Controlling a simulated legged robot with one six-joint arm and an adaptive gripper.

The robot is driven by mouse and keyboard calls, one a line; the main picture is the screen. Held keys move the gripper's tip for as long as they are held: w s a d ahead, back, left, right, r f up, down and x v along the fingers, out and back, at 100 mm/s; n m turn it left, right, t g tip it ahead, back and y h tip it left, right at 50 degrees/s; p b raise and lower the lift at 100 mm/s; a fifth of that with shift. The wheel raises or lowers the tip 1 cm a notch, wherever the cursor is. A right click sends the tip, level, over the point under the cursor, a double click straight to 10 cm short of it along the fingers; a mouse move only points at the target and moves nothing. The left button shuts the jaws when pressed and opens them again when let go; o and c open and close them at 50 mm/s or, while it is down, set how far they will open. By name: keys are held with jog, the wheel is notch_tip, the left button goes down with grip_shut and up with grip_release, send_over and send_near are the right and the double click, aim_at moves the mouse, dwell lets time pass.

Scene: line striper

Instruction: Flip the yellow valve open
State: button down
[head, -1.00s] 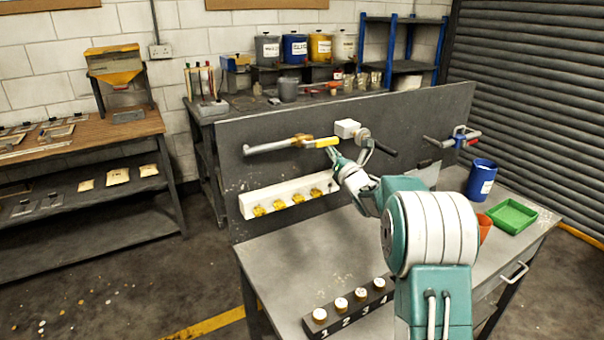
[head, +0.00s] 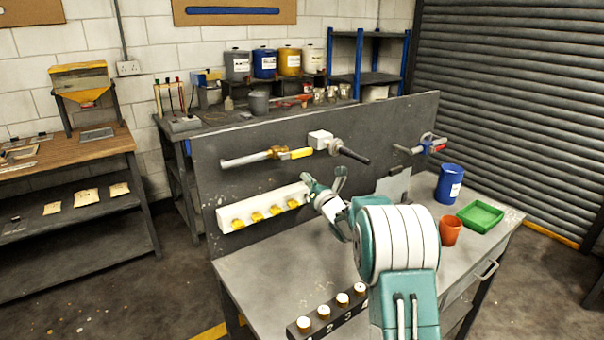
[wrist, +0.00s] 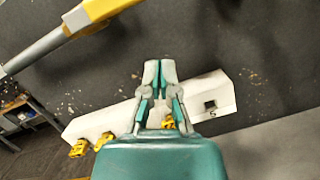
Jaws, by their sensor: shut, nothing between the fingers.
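The yellow valve handle (head: 295,154) is on the grey pipe (head: 245,160) fixed across the dark upright panel. It lies roughly along the pipe line, to the right of the brass valve body. In the wrist view, yellow (wrist: 105,8) and the grey pipe (wrist: 35,50) cross the upper left corner. My gripper (head: 309,181) is below and a little right of the handle, apart from it, in front of the panel. In the wrist view my gripper (wrist: 160,66) is shut and empty, with its fingertips over the white strip's upper edge.
A white strip (head: 235,212) with several yellow pieces is mounted below the pipe. A white box (head: 320,139) and dark lever (head: 354,155) are right of the handle. A red-and-blue valve (head: 425,146), blue can (head: 449,184), orange cup (head: 450,231) and green tray (head: 481,216) are at right.

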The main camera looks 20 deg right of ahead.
jog(key=d+v, duration=0.1)
jog(key=v, duration=0.7)
jog(key=shift+f, duration=0.25)
jog(key=shift+d+r, duration=0.1)
jog(key=shift+d, duration=0.25)
jog(key=s+a+r+m+g+h, duration=0.35)
jog(key=s+m, duration=0.25)
jog(key=m, duration=0.3)
jog(key=s+a+r+m+g+h, duration=0.2)
jog(key=s+r+m+h, duration=0.15)
jog(key=s+m, duration=0.4)
jog(key=s+a+f+m+g, duration=0.1)
jog(key=s+a+m+g, duration=0.1)
jog(key=s+m, duration=0.4)
jog(key=s+a+f+m+g+y, duration=0.1)
jog(key=s+m, duration=0.5)
jog(key=s, duration=0.7)
jog(key=s+a+f+m+g+y, duration=0.1)
jog(key=s+a+f+m+g, duration=0.2)
jog(key=s, duration=0.6)
jog(key=a+m+g, duration=0.2)
jog(key=m+g, duration=0.1)
jog(key=shift+s+f, duration=0.2)
jog(key=shift+a, duration=0.1)
